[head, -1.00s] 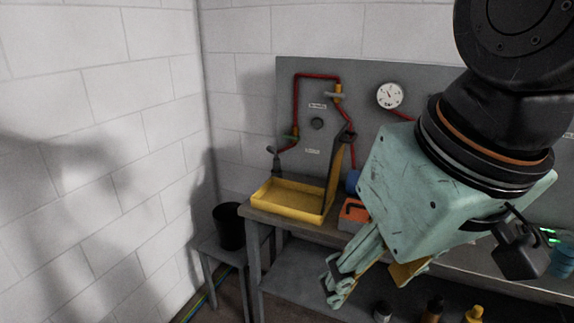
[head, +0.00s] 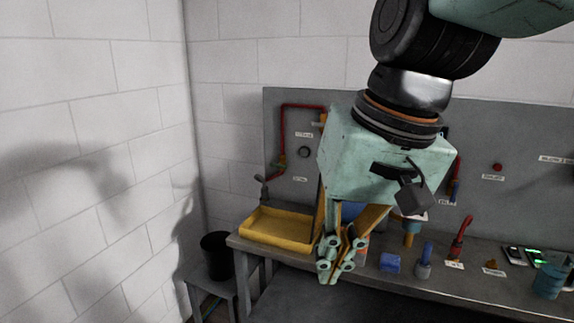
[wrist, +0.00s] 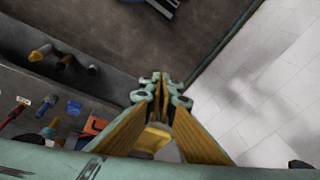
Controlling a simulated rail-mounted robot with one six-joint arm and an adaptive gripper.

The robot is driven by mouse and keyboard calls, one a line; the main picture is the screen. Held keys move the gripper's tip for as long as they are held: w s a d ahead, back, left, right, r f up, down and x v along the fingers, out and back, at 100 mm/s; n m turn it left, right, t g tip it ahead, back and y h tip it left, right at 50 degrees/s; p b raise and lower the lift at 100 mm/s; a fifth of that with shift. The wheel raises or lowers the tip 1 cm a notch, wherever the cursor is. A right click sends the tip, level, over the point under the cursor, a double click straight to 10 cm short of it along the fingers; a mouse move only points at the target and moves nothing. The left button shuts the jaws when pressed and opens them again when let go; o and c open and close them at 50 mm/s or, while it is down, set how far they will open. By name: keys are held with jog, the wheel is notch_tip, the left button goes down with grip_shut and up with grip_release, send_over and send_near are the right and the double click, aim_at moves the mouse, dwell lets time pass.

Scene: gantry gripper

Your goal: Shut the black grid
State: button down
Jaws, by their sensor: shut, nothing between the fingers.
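My gripper (head: 338,262) is shut and empty. It points down in front of the bench edge, just right of the yellow tray in the head view. In the wrist view its closed fingertips (wrist: 160,88) are over the dark floor area, apart from the bench items. I cannot clearly make out the black grid in either view. A dark slatted piece (wrist: 165,6) is cut off by the top edge of the wrist view; I cannot tell whether it is the grid.
A grey bench (head: 470,284) holds a yellow tray (head: 275,229), a blue block (head: 390,262), a red-handled tool (head: 461,238) and other small items. A black bucket (head: 215,250) stands left of it. An orange box (wrist: 95,126) lies near my fingers in the wrist view.

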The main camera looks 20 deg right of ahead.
jog(key=w+d+r+m+y+p, duration=0.25)
jog(key=w+d+m+p, duration=0.3)
jog(key=w, duration=0.65)
jog(key=w+d+r+m+y+p, duration=0.1)
jog(key=w+d+m+y+p, duration=0.25)
jog(key=w+d+m, duration=0.55)
jog(key=w+d+f+m+t+p, duration=0.1)
jog(key=w+d+m+p, duration=0.2)
jog(key=d, duration=0.5)
jog(key=w+d+f+m+t+y+p, duration=0.1)
jog(key=w+d+f+m+t+p, duration=0.1)
jog(key=d, duration=0.7)
jog(key=w+d+f+m+t+p, duration=0.1)
jog(key=w+d+m+p, duration=0.3)
jog(key=d, duration=0.4)
jog(key=w+t+p, duration=0.1)
jog(key=w, duration=0.1)
jog(key=shift+w+d+f+y+p, duration=0.25)
jog(key=shift+w+d+y+p, duration=0.05)
jog(key=shift+w+p, duration=0.1)
jog(key=shift+w+a, duration=0.1)
jog(key=w+a+r+p+x, duration=0.1)
jog(key=r+x, duration=0.1)
jog(key=x, duration=1)
jog(key=shift+w+a, duration=0.15)
jog(key=shift+w, duration=0.15)
